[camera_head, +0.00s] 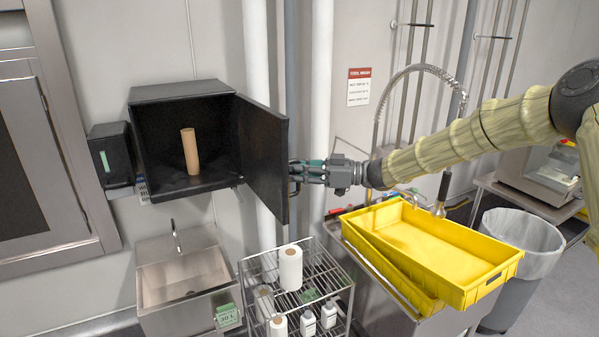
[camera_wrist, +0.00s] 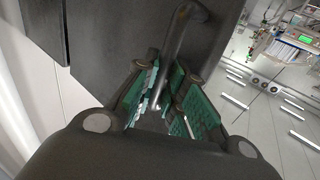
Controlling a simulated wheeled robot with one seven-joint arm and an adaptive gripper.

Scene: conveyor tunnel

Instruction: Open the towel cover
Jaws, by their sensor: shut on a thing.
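The towel cover (camera_head: 264,155) is a dark door hinged on the right side of a black wall box (camera_head: 183,92). It stands wide open, swung out toward the camera. Inside the box a brown cardboard tube (camera_head: 190,151) stands upright. My gripper (camera_head: 300,172) is at the outer side of the cover, near its free edge. In the wrist view the green-padded fingers of my gripper (camera_wrist: 168,108) are closed around the dark bar handle (camera_wrist: 180,50) of the cover (camera_wrist: 115,45). Part of the handle between the pads is hidden.
A wire rack (camera_head: 325,262) with a white paper roll (camera_head: 290,267) and bottles stands below the cover. A small sink (camera_head: 183,275) is under the box. Yellow crates (camera_head: 450,255) rest on the sink unit to the right. A black dispenser (camera_head: 111,158) hangs left of the box.

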